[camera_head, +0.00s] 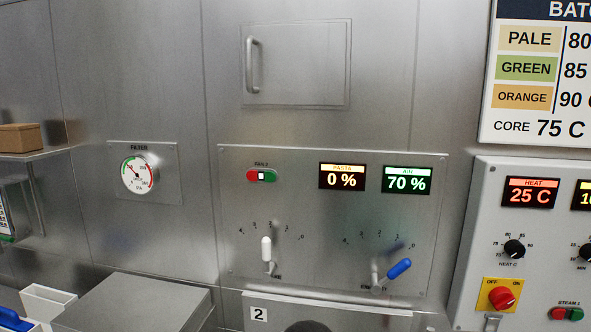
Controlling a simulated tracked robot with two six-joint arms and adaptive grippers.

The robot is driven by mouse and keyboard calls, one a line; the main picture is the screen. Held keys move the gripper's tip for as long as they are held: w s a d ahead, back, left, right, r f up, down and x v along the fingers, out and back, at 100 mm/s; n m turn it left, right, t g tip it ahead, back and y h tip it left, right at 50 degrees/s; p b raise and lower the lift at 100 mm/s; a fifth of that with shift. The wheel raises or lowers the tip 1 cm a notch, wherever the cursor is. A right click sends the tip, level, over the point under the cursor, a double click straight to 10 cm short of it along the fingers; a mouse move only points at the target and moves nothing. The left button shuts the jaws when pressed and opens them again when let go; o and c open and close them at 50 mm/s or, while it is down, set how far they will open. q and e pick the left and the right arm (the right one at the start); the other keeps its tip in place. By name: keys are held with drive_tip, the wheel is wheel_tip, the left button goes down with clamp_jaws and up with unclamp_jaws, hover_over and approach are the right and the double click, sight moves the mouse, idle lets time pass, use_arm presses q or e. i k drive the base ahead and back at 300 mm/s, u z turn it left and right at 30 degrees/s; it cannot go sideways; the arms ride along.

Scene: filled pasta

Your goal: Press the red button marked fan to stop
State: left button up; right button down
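The fan switch is a small pill-shaped unit on the grey control panel (330,215) in the middle of the head view. Its red button (252,174) is the left half, its green button (271,176) the right half, with a small white lit square between them. A small label above it starts with FAN. Nothing covers the switch. Neither of my grippers is in view.
White and blue levers (266,248) (399,268) stick out below the switch. Displays read PASTA 0 % (342,177) and AIR 70 % (407,180). At right, another panel (482,230) has a second red-green switch (566,314), labelled STEAM. A metal box (135,302) stands lower left.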

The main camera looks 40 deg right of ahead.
sight(252, 175)
drive_tip(key=z, duration=0.2)
drive_tip(key=i, duration=0.7)
drive_tip(key=z, duration=0.4)
drive_tip(key=k, duration=0.95)
drive_tip(key=z, duration=0.15)
drive_tip(key=i, duration=0.95)
drive_tip(key=u, duration=0.05)
